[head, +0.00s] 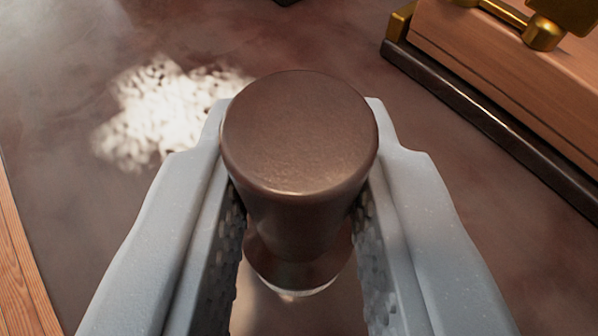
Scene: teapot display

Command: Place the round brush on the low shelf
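A brown, rounded object with a wide flat top, taken to be the round brush (298,125), is in the middle of the head view. It narrows below the top and flares again lower down, with a thin pale edge at its bottom. My gripper (298,150) has one pale grey finger on each side of it, and the textured pads appear to press against its narrowing sides. I cannot tell whether its bottom rests on the surface or hangs above it. No low shelf can be made out for certain.
A brown, cloudy-looking surface (60,90) spreads around, with a bright light patch at upper left. A wooden block with brass fittings and a dark edge strip (500,70) is at upper right. A wooden strip (20,265) runs along the lower left.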

